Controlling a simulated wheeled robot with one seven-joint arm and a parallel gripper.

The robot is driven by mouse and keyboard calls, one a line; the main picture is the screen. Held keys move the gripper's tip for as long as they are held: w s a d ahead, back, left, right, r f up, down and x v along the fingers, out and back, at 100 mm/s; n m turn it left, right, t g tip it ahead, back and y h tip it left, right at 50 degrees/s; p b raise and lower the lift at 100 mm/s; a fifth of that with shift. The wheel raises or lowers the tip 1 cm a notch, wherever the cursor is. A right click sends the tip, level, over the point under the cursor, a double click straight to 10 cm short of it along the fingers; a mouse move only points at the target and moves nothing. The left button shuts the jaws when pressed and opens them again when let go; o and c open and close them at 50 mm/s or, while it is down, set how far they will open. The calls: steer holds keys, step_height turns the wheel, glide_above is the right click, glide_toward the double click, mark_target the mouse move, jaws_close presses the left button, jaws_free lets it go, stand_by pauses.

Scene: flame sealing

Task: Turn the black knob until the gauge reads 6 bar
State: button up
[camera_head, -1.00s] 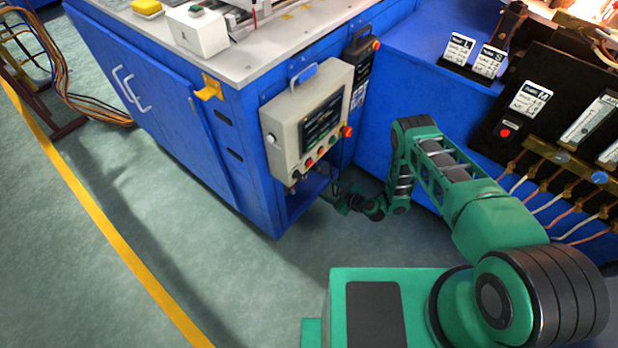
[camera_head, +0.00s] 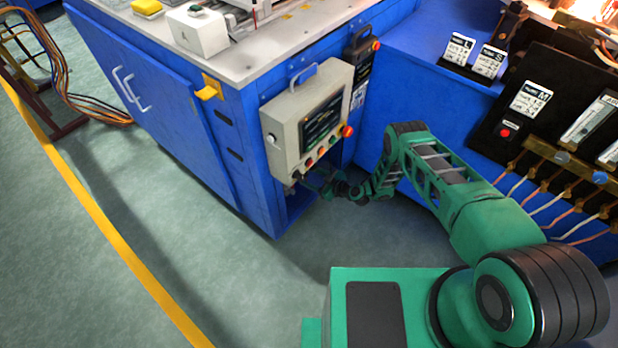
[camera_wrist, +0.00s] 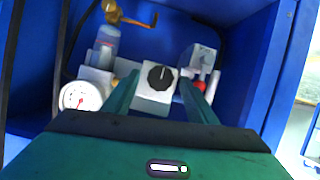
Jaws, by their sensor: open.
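In the wrist view the black knob (camera_wrist: 160,77) sits on a pale square block inside a blue cabinet recess. A white mark shows on the knob. The round white gauge (camera_wrist: 81,97) with a red needle is to its left; its numbers are too small to read. My gripper (camera_wrist: 157,88) is open, with one green finger on each side of the knob's block in the picture. I cannot tell whether the fingers touch it. In the head view my gripper (camera_head: 318,184) is low at the cabinet opening under the control box, and the knob and gauge are hidden.
A grey control box (camera_head: 285,130) with a screen and coloured buttons hangs just above my gripper. The blue cabinet (camera_head: 262,190) walls surround the recess. A red part (camera_wrist: 200,86) lies right of the knob, and a brass valve (camera_wrist: 113,12) is above left.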

steer(key=shift+w+a+f, duration=0.2)
steer(key=shift+w+a, duration=0.2)
steer(key=shift+a, duration=0.05)
steer(key=c, duration=1.1)
steer(key=shift+o, duration=0.2)
steer(key=shift+m, duration=0.4)
steer(key=o, duration=1.1)
steer(key=shift+c, duration=0.2)
steer(key=v, duration=1)
steer(key=shift+d, duration=0.4)
